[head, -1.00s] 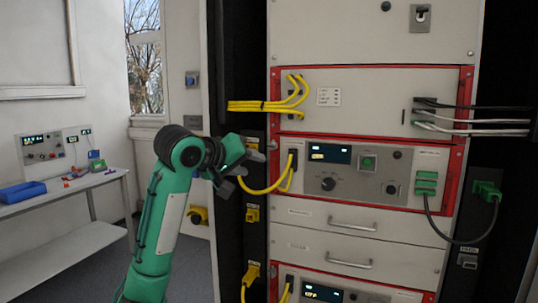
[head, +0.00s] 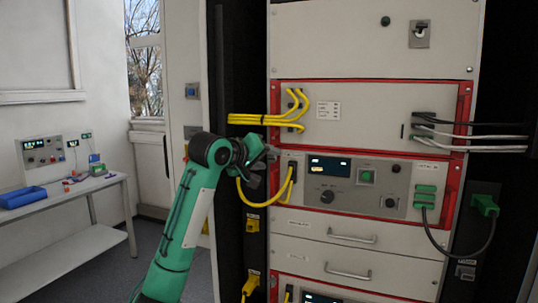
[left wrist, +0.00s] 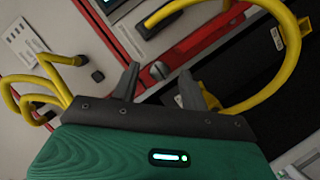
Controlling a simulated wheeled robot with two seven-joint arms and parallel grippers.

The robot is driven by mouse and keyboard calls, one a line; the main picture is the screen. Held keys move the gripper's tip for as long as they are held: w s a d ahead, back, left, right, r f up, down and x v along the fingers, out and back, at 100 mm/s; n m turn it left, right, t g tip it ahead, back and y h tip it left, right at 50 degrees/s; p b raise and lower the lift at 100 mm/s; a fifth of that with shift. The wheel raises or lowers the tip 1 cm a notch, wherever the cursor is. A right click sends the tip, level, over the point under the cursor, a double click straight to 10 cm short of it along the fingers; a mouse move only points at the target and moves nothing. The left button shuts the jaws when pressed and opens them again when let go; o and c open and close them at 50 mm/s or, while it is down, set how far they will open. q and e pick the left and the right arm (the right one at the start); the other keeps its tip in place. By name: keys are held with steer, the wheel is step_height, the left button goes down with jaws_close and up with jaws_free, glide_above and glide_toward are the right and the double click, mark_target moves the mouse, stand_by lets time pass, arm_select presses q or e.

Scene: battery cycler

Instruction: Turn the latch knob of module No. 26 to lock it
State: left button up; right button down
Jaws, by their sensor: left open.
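My left gripper (head: 262,164) is at the left edge of the rack, by the front of the red-framed module with a display (head: 350,187). Its fingers are open and empty. In the left wrist view, a small round grey knob (left wrist: 158,70) on the red frame shows between and just beyond the two fingertips (left wrist: 158,84). I cannot tell whether the fingers touch it. In the head view my gripper covers that spot. The module numbers are too small to read. My right gripper is out of view.
A yellow cable (head: 262,202) loops just below my left gripper, and it also passes close on the right in the left wrist view (left wrist: 280,78). More yellow cables (head: 250,119) run above. A bench (head: 70,197) with a blue tray (head: 22,196) stands at the left.

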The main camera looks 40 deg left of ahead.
arm_select(q)
steer(key=shift+x, duration=0.9)
steer(key=shift+c, duration=0.5)
